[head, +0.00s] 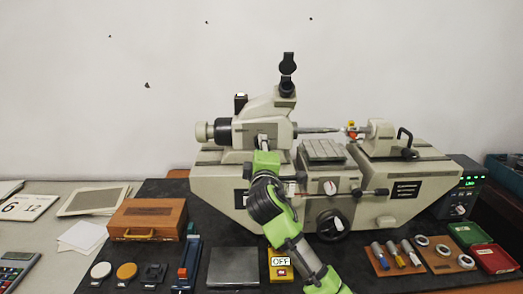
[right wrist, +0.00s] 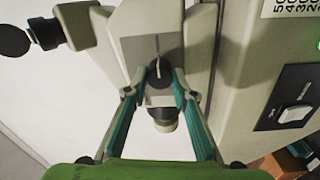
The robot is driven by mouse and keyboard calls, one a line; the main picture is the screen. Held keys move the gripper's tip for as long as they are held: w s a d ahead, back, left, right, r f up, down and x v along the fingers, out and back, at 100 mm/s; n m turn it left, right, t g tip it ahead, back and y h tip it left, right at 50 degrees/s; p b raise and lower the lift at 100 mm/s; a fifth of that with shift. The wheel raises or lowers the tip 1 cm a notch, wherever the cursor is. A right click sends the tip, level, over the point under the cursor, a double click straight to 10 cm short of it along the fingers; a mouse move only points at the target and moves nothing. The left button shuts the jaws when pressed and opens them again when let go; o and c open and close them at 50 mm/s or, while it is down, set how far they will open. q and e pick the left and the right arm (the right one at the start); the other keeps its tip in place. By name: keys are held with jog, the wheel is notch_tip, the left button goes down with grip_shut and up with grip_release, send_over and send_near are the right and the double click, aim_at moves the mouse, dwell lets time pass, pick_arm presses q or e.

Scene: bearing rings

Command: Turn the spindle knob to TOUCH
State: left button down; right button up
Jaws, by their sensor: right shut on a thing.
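The spindle knob (right wrist: 158,72) is a small dark round knob with a pale pointer bar, on the grey-beige front of the measuring machine (head: 222,185). In the right wrist view my right gripper (right wrist: 160,92) has its two teal-lined fingers closed in around the knob, one on each side. In the head view my right gripper (head: 264,143) is up against the machine's upper left housing, and its green arm reaches up from the bottom. The gripper largely hides the knob there. No TOUCH marking is readable in either view. My left gripper is not in view.
An eyepiece (head: 287,70) rises above the housing. A black panel with a white switch (right wrist: 295,116) is near the knob. A wooden box (head: 148,219), a yellow OFF block (head: 281,272) and a board with small rings (head: 440,255) lie on the dark mat. A display box (head: 465,190) stands right.

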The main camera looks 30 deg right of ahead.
jog(key=shift+m, duration=0.3)
jog(key=shift+f, duration=0.1)
jog(key=o, duration=1.1)
jog(key=v, duration=1.2)
jog(key=shift+a, duration=0.1)
